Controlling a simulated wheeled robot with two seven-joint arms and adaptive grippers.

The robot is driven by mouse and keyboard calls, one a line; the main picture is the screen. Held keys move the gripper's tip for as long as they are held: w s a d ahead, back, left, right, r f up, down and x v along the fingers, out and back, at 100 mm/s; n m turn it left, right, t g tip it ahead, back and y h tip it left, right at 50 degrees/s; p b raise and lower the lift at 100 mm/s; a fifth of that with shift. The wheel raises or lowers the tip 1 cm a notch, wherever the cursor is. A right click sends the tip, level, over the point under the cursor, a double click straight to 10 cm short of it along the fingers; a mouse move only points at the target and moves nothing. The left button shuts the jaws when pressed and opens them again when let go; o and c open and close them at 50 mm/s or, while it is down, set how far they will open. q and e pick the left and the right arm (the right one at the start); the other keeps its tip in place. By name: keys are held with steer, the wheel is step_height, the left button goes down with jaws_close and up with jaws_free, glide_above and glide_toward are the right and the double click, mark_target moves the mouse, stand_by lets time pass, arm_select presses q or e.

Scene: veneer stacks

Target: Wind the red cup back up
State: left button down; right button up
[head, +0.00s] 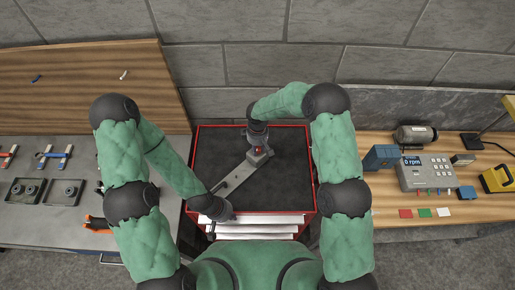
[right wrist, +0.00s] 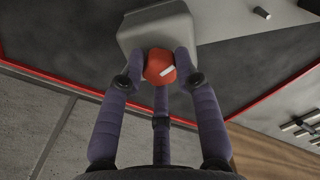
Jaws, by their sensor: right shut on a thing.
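The red cup (right wrist: 159,65) is round, with a white mark on its face, and sits against a rounded grey block (right wrist: 150,27) in the right wrist view. My right gripper (right wrist: 160,75) is shut on it, with its fingers around the cup's sides. In the head view only a little red of the cup (head: 259,150) shows beneath my right gripper (head: 258,138). A flat grey bar (head: 238,178) runs from the block toward the front left of the cart top. My left gripper (head: 222,211) is at the cart's front edge, near the bar's lower end; its fingers are unclear.
The dark cart top (head: 213,150) has a red rim and is mostly clear. The left bench (head: 20,220) holds clamps and two dark square fixtures. The right wooden bench (head: 400,228) holds a grey meter (head: 424,172) reading 0 rpm, a motor (head: 415,135) and colored chips.

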steer(key=shift+n, duration=1.8)
steer(key=shift+n, duration=0.6)
steer(key=shift+f+n, duration=0.1)
steer(key=shift+n, duration=1)
steer(key=shift+n, duration=1.7)
